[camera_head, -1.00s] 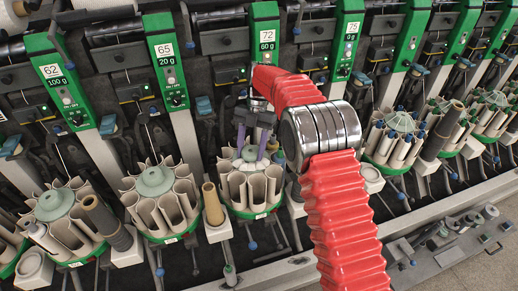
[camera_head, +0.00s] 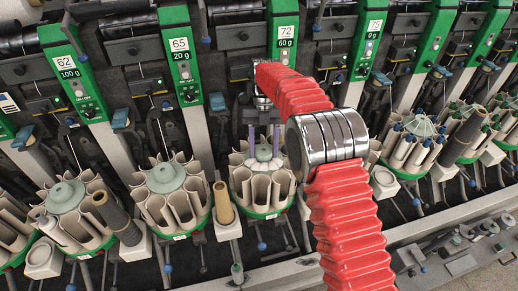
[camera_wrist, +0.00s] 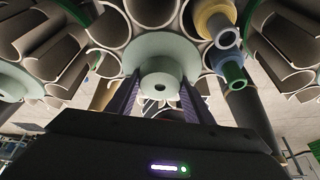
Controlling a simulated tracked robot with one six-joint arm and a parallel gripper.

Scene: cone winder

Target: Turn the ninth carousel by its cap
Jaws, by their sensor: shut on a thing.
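The carousel under my arm, below the unit marked 72, is a ring of pale upright tubes (camera_head: 250,183) around a grey-green cap (camera_head: 264,153). My gripper (camera_head: 264,143) points down at it, its two purple-grey fingers on either side of the cap. In the wrist view, the cap (camera_wrist: 163,68) is a pale green disc with a small dark centre hole and a wider collar. My gripper (camera_wrist: 160,92) is shut on it, one finger at each side. The finger ends are partly hidden by the cap and tubes.
Similar carousels stand on the left (camera_head: 170,180) and right (camera_head: 417,128). A tan cone (camera_head: 222,199) stands just left of the held carousel. In the wrist view, yellow, blue and green-ended tubes (camera_wrist: 228,55) lie close to the cap. A grey rail (camera_head: 280,275) runs along the front.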

